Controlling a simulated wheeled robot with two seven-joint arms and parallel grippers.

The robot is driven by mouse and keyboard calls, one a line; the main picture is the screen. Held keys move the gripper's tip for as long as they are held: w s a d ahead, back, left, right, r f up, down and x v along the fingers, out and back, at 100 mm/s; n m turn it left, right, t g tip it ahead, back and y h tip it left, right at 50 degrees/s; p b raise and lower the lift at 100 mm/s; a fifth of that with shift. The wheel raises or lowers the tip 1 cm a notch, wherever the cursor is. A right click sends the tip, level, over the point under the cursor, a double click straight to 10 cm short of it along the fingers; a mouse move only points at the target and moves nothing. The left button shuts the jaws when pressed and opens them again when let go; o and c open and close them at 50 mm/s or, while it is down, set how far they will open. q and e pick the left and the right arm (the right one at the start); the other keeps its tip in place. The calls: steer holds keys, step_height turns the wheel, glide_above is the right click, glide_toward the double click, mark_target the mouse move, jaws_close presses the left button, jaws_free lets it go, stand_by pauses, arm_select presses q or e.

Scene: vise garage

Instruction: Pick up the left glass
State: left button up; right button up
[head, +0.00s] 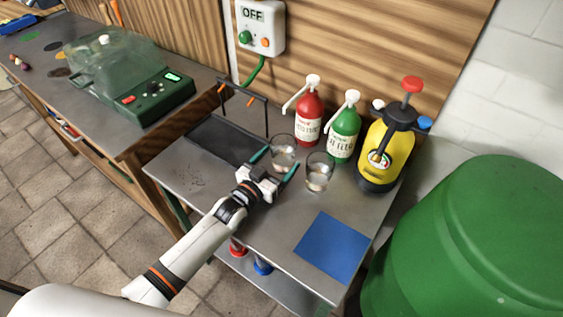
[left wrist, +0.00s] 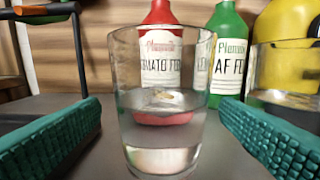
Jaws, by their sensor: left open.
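The left glass (head: 283,150) is clear, stands upright on the metal table and has a little clear liquid in it. The right glass (head: 318,174) stands beside it, to the right and nearer the front. My left gripper (head: 274,165) is open, its green-padded fingers pointing at the left glass. In the left wrist view the left glass (left wrist: 162,150) is large and central, between the two fingers with gaps on both sides. The right glass (left wrist: 285,80) shows partly behind the right finger. My right gripper is not in view.
A red bottle (head: 309,120), a green bottle (head: 344,133) and a yellow sprayer (head: 382,155) stand behind the glasses. A black rack (head: 243,104) is at the back left. A blue mat (head: 332,247) lies at front right. A green barrel (head: 470,240) is beside the table.

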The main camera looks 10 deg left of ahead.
mark_target(290, 148)
arm_select(q)
steer(key=b+x, duration=0.1)
steer(key=x, duration=0.2)
steer(key=shift+w+d+f+b, duration=0.2)
steer(key=shift+w+b, duration=0.15)
steer(key=shift+w+d+r, duration=0.1)
steer(key=shift+w, duration=0.05)
steer(key=shift+r, duration=0.1)
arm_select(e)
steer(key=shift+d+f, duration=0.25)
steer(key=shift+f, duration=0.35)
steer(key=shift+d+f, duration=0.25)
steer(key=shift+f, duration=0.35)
arm_select(q)
steer(key=shift+c, duration=1.1)
steer(key=c, duration=0.9)
steer(key=shift+c, duration=1.1)
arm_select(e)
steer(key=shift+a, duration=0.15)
arm_select(q)
steer(key=shift+r, duration=0.15)
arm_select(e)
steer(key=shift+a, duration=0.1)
